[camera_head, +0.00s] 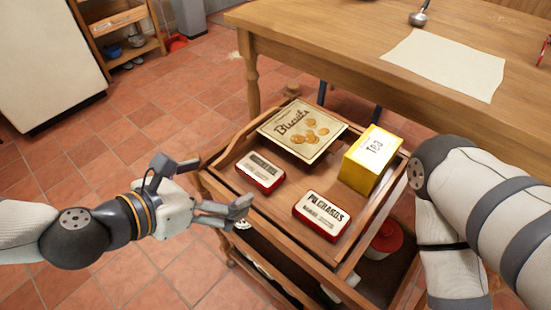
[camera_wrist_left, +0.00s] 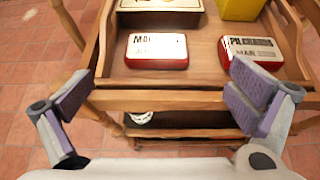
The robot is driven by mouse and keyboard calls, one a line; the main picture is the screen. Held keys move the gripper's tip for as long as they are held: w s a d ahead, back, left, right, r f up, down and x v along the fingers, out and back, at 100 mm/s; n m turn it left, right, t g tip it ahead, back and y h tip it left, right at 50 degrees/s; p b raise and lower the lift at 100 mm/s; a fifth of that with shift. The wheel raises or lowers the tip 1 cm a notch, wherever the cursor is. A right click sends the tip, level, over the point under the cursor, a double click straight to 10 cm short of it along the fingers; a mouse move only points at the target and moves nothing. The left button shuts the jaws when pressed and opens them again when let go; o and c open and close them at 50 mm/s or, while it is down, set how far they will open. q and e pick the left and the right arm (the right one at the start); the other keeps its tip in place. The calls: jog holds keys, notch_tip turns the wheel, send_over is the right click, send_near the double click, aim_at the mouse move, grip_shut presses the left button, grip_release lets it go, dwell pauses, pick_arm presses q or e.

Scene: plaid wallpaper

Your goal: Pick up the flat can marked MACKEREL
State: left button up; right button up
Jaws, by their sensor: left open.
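The flat red can with a white label (camera_head: 260,172) lies on the top tray of the wooden cart, near its left side. In the left wrist view this can (camera_wrist_left: 157,50) shows a label beginning "MA"; the rest is hard to read. My left gripper (camera_head: 215,187) is open and empty, just left of the cart's edge and apart from the can. In the left wrist view its fingers (camera_wrist_left: 160,103) are spread wide, with the can beyond them. Of my right arm only links show; its gripper is out of view.
A similar red can marked PILCHARDS (camera_head: 321,215) lies to the right of it, a Biscuits tin (camera_head: 301,130) behind, and a yellow tea box (camera_head: 370,160) at the back right. The cart's raised wooden rim (camera_wrist_left: 190,101) stands between gripper and can. A wooden table (camera_head: 330,40) stands behind.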

aim_at(259, 169)
pick_arm(q)
jog(key=x, duration=0.7)
jog(key=b+x, duration=0.1)
jog(key=x, duration=0.3)
jog(key=shift+w+a+f, duration=0.1)
jog(key=shift+w+f, duration=0.15)
jog(key=shift+f, duration=0.15)
jog(key=c, duration=1.1)
